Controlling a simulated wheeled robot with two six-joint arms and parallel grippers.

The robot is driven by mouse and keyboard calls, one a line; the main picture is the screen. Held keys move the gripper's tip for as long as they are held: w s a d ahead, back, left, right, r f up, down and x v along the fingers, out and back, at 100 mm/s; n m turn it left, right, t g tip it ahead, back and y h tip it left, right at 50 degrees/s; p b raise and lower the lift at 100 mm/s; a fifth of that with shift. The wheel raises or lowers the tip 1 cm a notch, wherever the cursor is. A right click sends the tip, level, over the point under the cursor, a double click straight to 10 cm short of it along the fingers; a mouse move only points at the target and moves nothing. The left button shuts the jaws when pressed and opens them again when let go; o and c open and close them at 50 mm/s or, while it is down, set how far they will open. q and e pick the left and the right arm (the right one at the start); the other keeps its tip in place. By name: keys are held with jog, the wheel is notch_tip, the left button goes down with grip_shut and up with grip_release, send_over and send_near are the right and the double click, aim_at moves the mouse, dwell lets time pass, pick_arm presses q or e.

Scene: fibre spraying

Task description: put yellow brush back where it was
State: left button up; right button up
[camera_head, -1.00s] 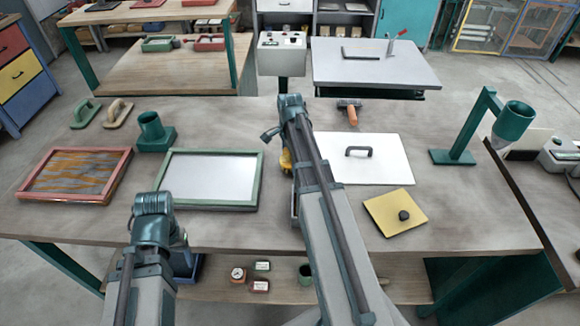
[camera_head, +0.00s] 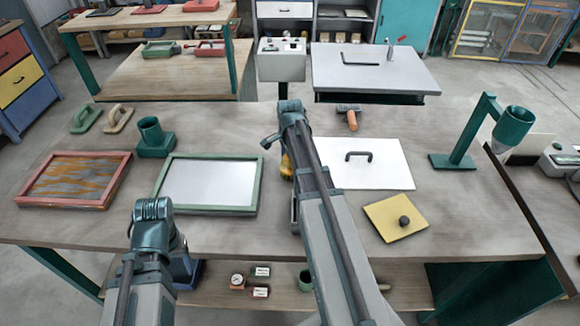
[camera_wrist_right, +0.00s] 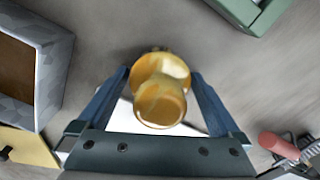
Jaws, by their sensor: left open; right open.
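The yellow brush (camera_wrist_right: 162,92) stands between the open fingers of my right gripper (camera_wrist_right: 160,73) in the right wrist view, seen from above by its round golden knob. A small gap shows on each side of it. In the head view the brush (camera_head: 287,165) shows only partly, at the left edge of my right arm, which hides my right gripper and most of the brush. My left gripper (camera_head: 187,268) hangs low at the front table edge, partly hidden by its own arm, with nothing visible in it.
A green-framed panel (camera_head: 207,208) lies left of the brush, a white board with black handle (camera_head: 385,176) right of it. A speckled grey open box (camera_wrist_right: 52,72) stands near my right gripper. A yellow square plate (camera_head: 385,224) and an orange-handled tool (camera_head: 352,120) lie apart.

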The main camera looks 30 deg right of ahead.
notch_tip(320, 180, up, 12)
jog(key=p, duration=1.1)
jog(key=shift+p, duration=0.35)
jog(key=shift+a, duration=0.35)
jog(key=s+a+n, duration=0.5)
jog(key=a+n, duration=0.2)
jog(key=a, duration=0.3)
jog(key=s+a+n, duration=0.6)
jog(key=a+n, duration=0.2)
jog(key=a, duration=0.2)
jog(key=s+a+n+h, duration=0.1)
jog(key=s+a+n, duration=0.4)
jog(key=a+n, duration=0.3)
jog(key=shift+s+a, duration=0.25)
jog(key=shift+a, duration=0.75)
